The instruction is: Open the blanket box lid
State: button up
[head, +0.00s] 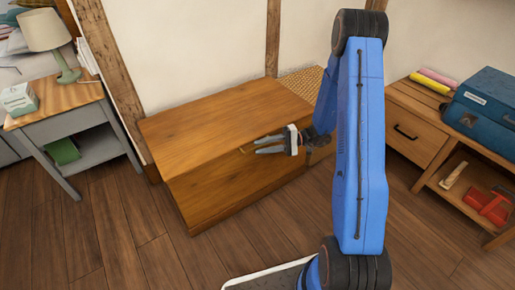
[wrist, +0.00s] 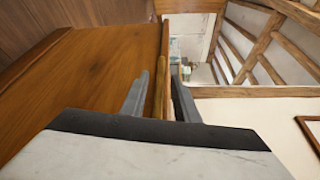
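The blanket box (head: 225,180) is a brown wooden chest against the wall. Its lid (head: 215,115) lies flat and looks closed. My gripper (head: 257,145) is at the lid's front edge, near the middle, with its grey fingers pointing left along it. In the wrist view, the two fingers (wrist: 160,90) stand apart, with a narrow wooden strip (wrist: 166,60) running between them. The strip looks like the lid's lip or a handle; I cannot tell which. A wide wooden face of the box (wrist: 85,85) fills the left. Contact is hard to judge.
A grey nightstand (head: 75,122) with a lamp (head: 50,38) stands left of the box. A wooden shelf unit (head: 425,120) with a blue case (head: 485,105) stands at the right. The wooden floor (head: 130,240) before the box is clear at the left.

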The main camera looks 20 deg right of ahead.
jog(key=shift+a+f, duration=0.15)
jog(key=shift+a, duration=1)
jog(key=shift+c, duration=0.7)
grip_shut()
jog(key=shift+w, duration=0.1)
